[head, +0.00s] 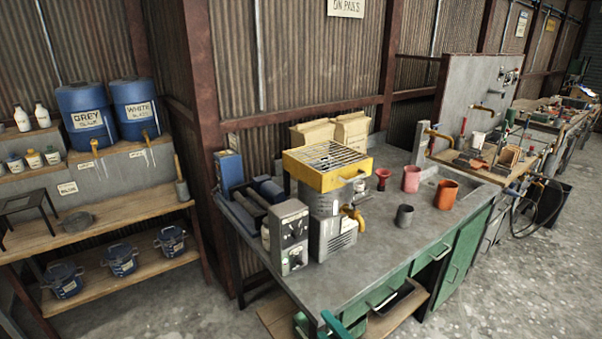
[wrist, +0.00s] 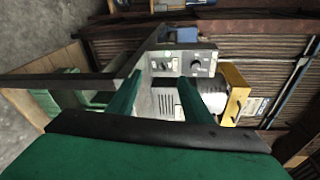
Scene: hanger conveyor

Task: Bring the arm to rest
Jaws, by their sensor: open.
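My gripper (wrist: 160,78) shows in the wrist view with its two green fingers apart and nothing between them. Beyond the fingertips is the grey control box (wrist: 186,63) with its dials, part of the machine on the bench. The wrist picture is turned on its side. In the head view a green bar (head: 336,324) shows at the bottom edge, in front of the bench; I cannot tell whether it is part of my gripper.
The grey bench (head: 370,262) carries the control box (head: 289,237), a yellow-topped machine (head: 327,167), a grey cup (head: 404,215), a pink cup (head: 411,178) and an orange cup (head: 446,194). Shelves with blue drums (head: 86,116) stand left.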

